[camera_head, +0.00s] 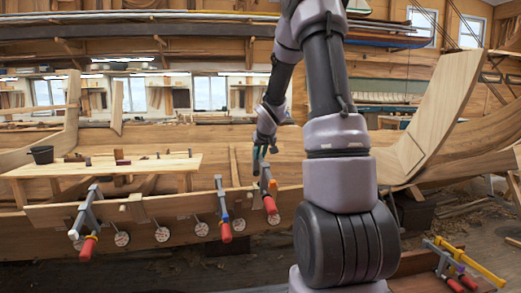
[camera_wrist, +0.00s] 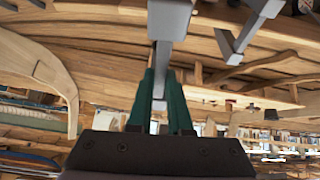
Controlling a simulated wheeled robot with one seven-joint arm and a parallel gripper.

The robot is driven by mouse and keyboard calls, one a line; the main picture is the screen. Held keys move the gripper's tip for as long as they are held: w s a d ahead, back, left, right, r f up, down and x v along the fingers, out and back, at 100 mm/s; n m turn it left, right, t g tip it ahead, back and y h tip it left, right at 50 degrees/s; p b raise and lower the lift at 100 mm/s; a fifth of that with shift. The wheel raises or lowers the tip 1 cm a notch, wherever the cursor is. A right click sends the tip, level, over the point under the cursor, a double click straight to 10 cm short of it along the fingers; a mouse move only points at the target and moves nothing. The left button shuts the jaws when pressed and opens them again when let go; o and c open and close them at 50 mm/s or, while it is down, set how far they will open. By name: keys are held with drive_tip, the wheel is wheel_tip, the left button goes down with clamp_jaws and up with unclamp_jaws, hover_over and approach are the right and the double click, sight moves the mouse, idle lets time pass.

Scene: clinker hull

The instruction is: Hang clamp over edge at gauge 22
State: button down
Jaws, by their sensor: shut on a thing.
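My gripper (camera_head: 262,157) is at the hull's upper edge, right of centre, shut on a grey clamp (camera_head: 268,185) with a red handle. In the wrist view, the green fingers (camera_wrist: 161,95) pinch the clamp's grey bar (camera_wrist: 170,22). The clamp overlaps the edge of the plank (camera_head: 160,208); I cannot tell whether it rests on it. Several round gauges (camera_head: 201,229) line the plank below the edge; their numbers are too small to read. The rightmost gauge (camera_head: 273,219) is just below the held clamp's handle.
A grey clamp with a red handle (camera_head: 223,208) hangs left of the held one, and another (camera_head: 86,215) hangs further left. More clamps, one yellow (camera_head: 470,263), lie at the lower right.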

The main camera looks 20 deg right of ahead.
sight(264, 162)
drive_tip(key=shift+w+d+f, duration=0.2)
drive_tip(key=shift+w+f, duration=0.45)
drive_tip(key=shift+f, duration=1.25)
drive_tip(key=shift+w+d+f, duration=0.25)
drive_tip(key=shift+w+f, duration=0.45)
drive_tip(key=shift+f, duration=1.15)
drive_tip(key=shift+w+d+f, duration=0.2)
drive_tip(key=shift+w+f, duration=0.45)
drive_tip(key=shift+f, duration=1.25)
drive_tip(key=shift+f, duration=0.2)
drive_tip(key=shift+s, duration=0.15)
drive_tip(key=c, duration=0.8)
unclamp_jaws()
drive_tip(key=shift+o, duration=0.2)
drive_tip(key=shift+f, duration=0.1)
drive_tip(key=shift+s+f, duration=0.1)
drive_tip(key=v, duration=1.1)
